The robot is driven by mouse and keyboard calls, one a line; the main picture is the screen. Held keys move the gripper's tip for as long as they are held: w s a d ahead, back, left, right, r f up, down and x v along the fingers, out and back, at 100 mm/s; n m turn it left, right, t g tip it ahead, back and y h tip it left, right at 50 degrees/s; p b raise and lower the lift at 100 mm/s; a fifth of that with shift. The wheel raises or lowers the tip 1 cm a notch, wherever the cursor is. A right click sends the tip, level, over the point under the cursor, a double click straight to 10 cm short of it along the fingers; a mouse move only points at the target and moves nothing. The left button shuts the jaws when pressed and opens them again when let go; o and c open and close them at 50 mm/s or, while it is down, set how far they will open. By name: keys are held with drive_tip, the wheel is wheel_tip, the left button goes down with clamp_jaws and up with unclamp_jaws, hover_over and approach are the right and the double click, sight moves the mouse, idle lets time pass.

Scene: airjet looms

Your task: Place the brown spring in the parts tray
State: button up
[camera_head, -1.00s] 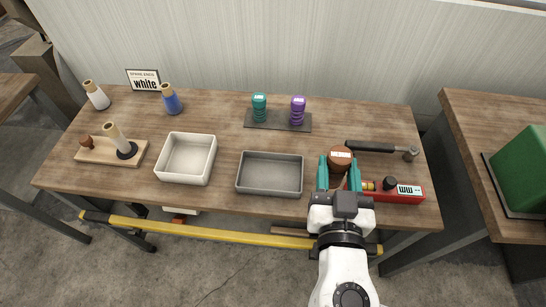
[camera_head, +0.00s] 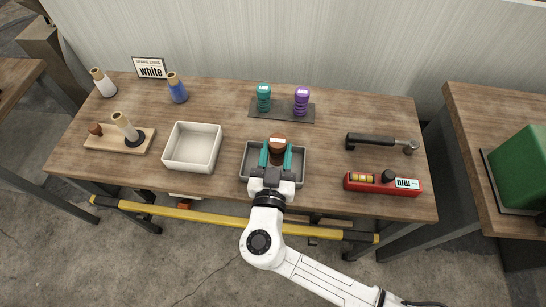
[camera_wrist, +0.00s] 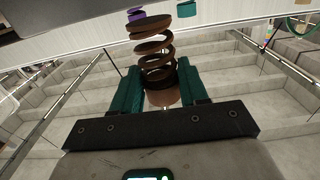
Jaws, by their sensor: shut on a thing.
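The brown spring (camera_head: 277,144) is upright between the teal fingers of my gripper (camera_head: 276,153), which is shut on it. In the wrist view the spring (camera_wrist: 153,50) shows its open brown coils above the fingers, its lower end between them. The grey tray (camera_head: 299,166) is on the table under the spring and gripper in the head view. The gripper hides the tray's middle. I cannot tell whether the spring touches the tray floor or hangs above it.
A white bin (camera_head: 193,164) stands left of the grey tray. Teal (camera_head: 263,97) and purple (camera_head: 301,101) springs stand on a dark plate behind it. Thread cones and a wooden stand are at left.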

sight(273, 162)
drive_tip(key=shift+w+a+f, duration=0.1)
drive_tip(key=shift+a+f, duration=0.2)
drive_tip(key=shift+w+a+f, duration=0.15)
drive_tip(key=shift+f, duration=1.65)
drive_tip(key=shift+f+b, duration=0.2)
drive_tip(key=shift+b, duration=0.1)
drive_tip(key=o, duration=1.2)
drive_tip(key=shift+r, duration=0.1)
drive_tip(key=shift+r+p, duration=0.15)
drive_tip(key=shift+p, duration=0.15)
drive_tip(key=s+b, duration=0.2)
drive_tip(key=s, duration=1)
drive_tip(key=shift+a, duration=0.2)
